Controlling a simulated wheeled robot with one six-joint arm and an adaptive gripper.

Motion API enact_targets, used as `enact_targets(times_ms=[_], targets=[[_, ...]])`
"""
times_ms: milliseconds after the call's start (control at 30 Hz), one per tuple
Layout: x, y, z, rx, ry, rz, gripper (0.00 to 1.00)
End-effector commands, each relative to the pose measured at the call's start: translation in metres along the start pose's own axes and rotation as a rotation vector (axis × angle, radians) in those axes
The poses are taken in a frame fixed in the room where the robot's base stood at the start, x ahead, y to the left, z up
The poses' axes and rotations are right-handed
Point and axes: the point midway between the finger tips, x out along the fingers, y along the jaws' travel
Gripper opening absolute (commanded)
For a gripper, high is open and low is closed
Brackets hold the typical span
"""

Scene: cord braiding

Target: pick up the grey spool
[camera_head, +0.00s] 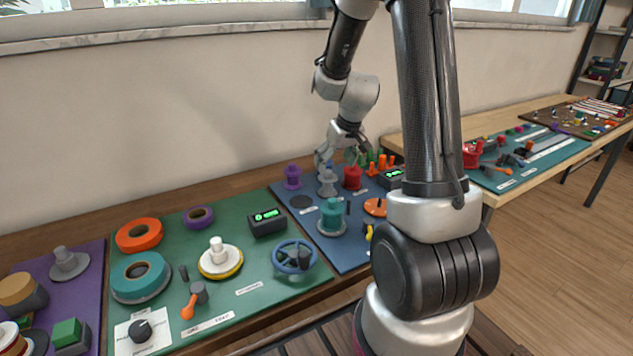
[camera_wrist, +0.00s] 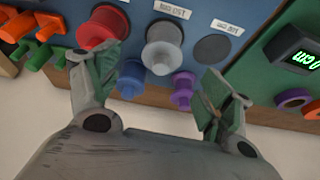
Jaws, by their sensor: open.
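The grey spool (camera_head: 328,184) stands upright on the blue mat, between a purple spool (camera_head: 292,178) and a red spool (camera_head: 352,178). In the wrist view the grey spool (camera_wrist: 163,45) shows from above, between and ahead of my fingertips. My gripper (camera_head: 336,160) is open and empty, just above and behind the grey spool in the head view. In the wrist view its two green-padded fingers (camera_wrist: 158,80) are spread wide, apart from the spool. The fingers partly cover the spool's surroundings in the head view.
Close by in the wrist view are the red spool (camera_wrist: 105,25), a blue spool (camera_wrist: 131,78) and the purple spool (camera_wrist: 183,90). A dark disc (camera_wrist: 212,48) lies flat beside the grey spool. A teal spool (camera_head: 332,215) stands nearer in the head view.

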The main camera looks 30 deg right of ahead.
Motion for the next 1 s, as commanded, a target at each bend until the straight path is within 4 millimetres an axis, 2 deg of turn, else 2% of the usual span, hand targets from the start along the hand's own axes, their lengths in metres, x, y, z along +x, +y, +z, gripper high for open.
enact_targets(times_ms=[167,667,933,1000], targets=[[0.008,0.002,-0.004,-0.041,0.017,0.009,0.8],[0.075,-0.003,-0.004,-0.041,0.015,0.009,0.8],[0.078,-0.003,-0.004,-0.042,0.017,0.009,0.8],[0.078,-0.003,-0.004,-0.042,0.017,0.009,0.69]])
